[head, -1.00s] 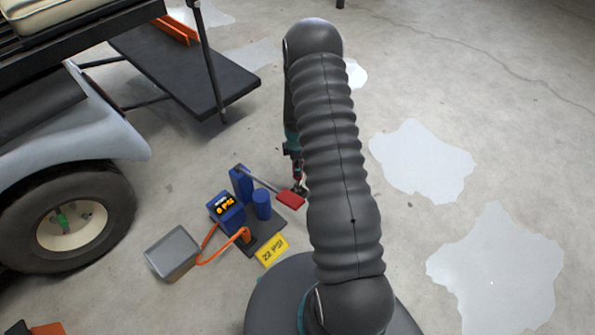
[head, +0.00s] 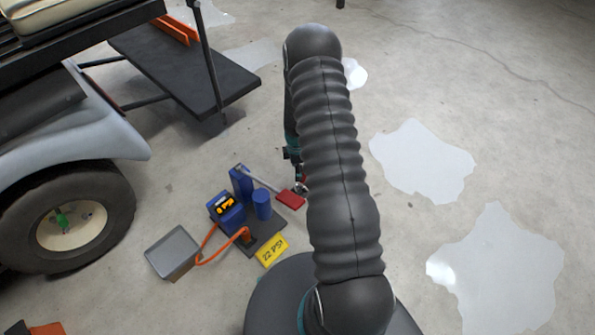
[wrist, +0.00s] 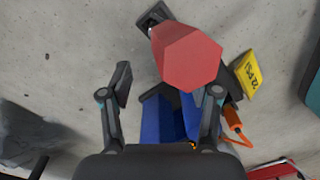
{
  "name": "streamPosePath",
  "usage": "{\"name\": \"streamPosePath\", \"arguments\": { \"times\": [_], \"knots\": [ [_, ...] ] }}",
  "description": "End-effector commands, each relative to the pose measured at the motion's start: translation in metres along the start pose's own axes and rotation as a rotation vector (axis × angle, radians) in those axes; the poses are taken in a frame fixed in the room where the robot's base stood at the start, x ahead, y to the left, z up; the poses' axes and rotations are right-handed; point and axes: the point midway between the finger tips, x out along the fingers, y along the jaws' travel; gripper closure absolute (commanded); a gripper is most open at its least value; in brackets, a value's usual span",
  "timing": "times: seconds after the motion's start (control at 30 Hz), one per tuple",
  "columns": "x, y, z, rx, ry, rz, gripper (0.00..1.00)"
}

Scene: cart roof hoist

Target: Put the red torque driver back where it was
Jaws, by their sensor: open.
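The red torque driver appears in the wrist view as a large red six-sided handle (wrist: 187,57), close to the camera. It seems to stand roughly upright, its lower end towards a small dark block (wrist: 153,14). My gripper (wrist: 168,88) is open, its two fingers spread. The handle lies just beyond the fingertips, nearer the right finger, and no grip on it shows.
A grey box (head: 173,251) and the cart's wheel (head: 68,217) are left. The floor to the right is clear.

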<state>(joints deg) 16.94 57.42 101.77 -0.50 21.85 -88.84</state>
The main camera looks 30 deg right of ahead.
Motion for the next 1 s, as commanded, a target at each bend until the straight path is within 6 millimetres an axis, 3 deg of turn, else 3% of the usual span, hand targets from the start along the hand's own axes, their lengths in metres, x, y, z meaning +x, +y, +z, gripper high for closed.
{"name": "streamPosePath", "arguments": {
  "times": [0.3,0.5,0.7,1.0],
  "knots": [
    [-0.064,0.001,0.000,-0.001,0.000,0.004,0.38],
    [-0.094,0.001,0.000,-0.001,0.000,0.004,0.38],
    [-0.106,0.001,0.000,0.000,0.000,0.002,0.38],
    [-0.107,0.000,0.000,0.042,0.000,0.000,0.38]
  ]
}}
